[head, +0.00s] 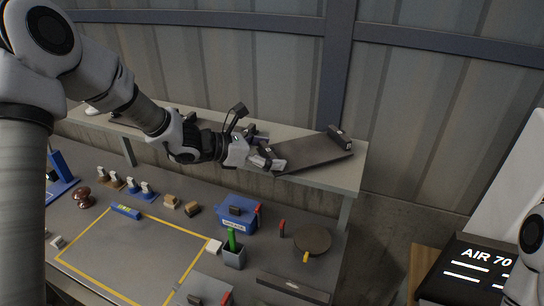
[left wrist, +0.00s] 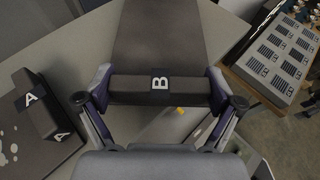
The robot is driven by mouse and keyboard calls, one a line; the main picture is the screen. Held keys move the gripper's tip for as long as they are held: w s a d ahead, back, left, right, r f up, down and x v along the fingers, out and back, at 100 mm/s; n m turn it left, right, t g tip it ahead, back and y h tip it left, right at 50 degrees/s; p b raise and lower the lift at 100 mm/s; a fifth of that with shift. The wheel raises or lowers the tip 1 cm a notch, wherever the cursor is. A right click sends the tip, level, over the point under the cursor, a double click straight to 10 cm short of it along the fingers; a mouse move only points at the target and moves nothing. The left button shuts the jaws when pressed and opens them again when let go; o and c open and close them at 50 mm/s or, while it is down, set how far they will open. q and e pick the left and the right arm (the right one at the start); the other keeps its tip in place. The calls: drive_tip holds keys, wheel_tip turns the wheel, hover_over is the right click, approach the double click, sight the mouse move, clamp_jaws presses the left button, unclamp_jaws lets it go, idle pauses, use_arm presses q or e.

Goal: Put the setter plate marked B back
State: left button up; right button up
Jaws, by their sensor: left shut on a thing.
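The setter plate marked B (head: 312,154) is a dark flat plate with a raised block at each end. It lies over the right end of the grey raised shelf (head: 358,166); whether it touches the shelf I cannot tell. My left gripper (head: 264,158) is shut on the plate's near end block. In the left wrist view the fingers clasp both ends of this block, which bears a white B, and the plate (left wrist: 160,40) stretches away beyond it. My right gripper is not in view.
Another plate with A-marked blocks (left wrist: 40,108) and pale splotches lies left in the wrist view. Below the shelf, the workbench holds a yellow-outlined area (head: 135,255), a blue box (head: 236,218), a green-filled cup (head: 234,258) and a round disc (head: 313,240).

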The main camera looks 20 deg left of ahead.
use_arm(q)
drive_tip(key=shift+w+f, duration=0.15)
drive_tip(key=shift+f, duration=0.45)
drive_tip(key=shift+w+a, duration=0.15)
drive_tip(key=shift+w, duration=0.15)
drive_tip(key=o, duration=1.4)
drive_tip(key=shift+w+f, duration=0.1)
drive_tip(key=shift+f, duration=0.05)
drive_tip(key=shift+s+d+r, duration=0.25)
drive_tip(key=shift+d, duration=0.05)
drive_tip(key=shift+a, duration=0.35)
drive_tip(key=v, duration=0.5)
drive_tip(key=shift+r+b, duration=0.15)
drive_tip(key=shift+b, duration=0.15)
drive_tip(key=p+v, duration=0.2)
drive_tip(key=v, duration=0.4)
drive_tip(key=shift+s+a+p, duration=0.1)
drive_tip(key=shift+s+p, duration=0.15)
drive_tip(key=shift+p, duration=0.05)
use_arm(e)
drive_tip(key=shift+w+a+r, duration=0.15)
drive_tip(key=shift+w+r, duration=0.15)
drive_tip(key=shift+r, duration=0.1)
